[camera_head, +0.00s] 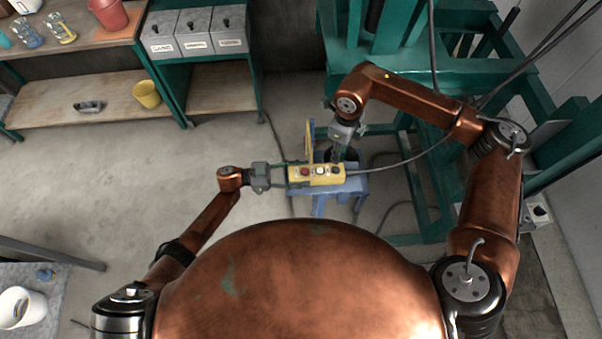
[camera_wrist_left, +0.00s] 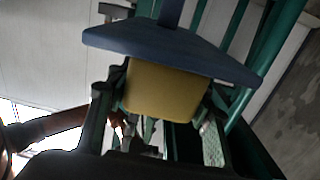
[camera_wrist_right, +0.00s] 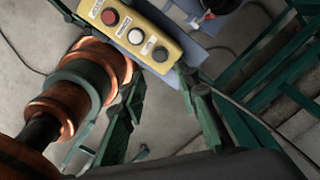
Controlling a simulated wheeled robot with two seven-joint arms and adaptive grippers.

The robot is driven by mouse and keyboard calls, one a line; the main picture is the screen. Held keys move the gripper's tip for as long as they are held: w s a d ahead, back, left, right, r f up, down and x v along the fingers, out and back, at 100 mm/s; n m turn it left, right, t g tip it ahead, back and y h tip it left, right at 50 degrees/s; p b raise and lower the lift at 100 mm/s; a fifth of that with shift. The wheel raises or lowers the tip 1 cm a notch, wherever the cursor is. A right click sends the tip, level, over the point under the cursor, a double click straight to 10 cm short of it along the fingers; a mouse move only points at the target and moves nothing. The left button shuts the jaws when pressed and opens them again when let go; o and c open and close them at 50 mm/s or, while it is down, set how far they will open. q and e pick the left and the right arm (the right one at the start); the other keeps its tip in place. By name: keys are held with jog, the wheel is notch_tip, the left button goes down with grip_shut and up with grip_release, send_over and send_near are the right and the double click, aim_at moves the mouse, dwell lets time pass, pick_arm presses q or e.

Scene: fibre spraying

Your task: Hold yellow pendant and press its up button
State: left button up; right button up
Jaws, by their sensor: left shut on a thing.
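The yellow pendant (camera_head: 312,181) lies level in the head view, with a red, a white and a black button facing up. My left gripper (camera_head: 288,175) is shut on its left end. The pendant's plain yellow side (camera_wrist_left: 163,92) sits between the left fingers in the left wrist view. My right gripper (camera_head: 336,157) points down above the black-button end. In the right wrist view the right gripper (camera_wrist_right: 162,82) has its fingers apart and nothing between them, near the black button (camera_wrist_right: 160,54). The button labels are too small to read surely. Whether a fingertip touches a button is unclear.
A blue stool (camera_head: 352,186) stands below and behind the pendant. A green frame machine (camera_head: 440,70) with hanging cables fills the right. A shelf (camera_head: 90,98) with a yellow bucket (camera_head: 147,94) stands at the left. The floor left of the pendant is clear.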

grip_shut()
dwell(1.4)
